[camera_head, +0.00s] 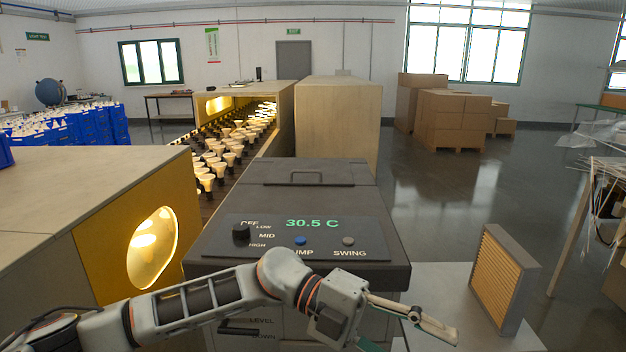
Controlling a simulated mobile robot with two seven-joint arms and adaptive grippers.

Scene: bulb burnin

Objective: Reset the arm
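My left arm comes in from the left and reaches across the front of the grey machine (300,172). My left gripper (424,338) is at the machine's lower right front corner, above a pale surface (455,285). One finger points right and down; part of the other, with a green pad, shows lower at the frame's bottom edge. The fingers look spread apart, with nothing seen between them. My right gripper is not in view.
The machine's panel has a knob (241,231), a blue button (300,241), a grey button (348,241) and a "30.5 C" display. A pleated filter (497,280) stands right of my gripper. Lit bulbs (218,165) line a conveyor behind. Open floor (430,190) lies right.

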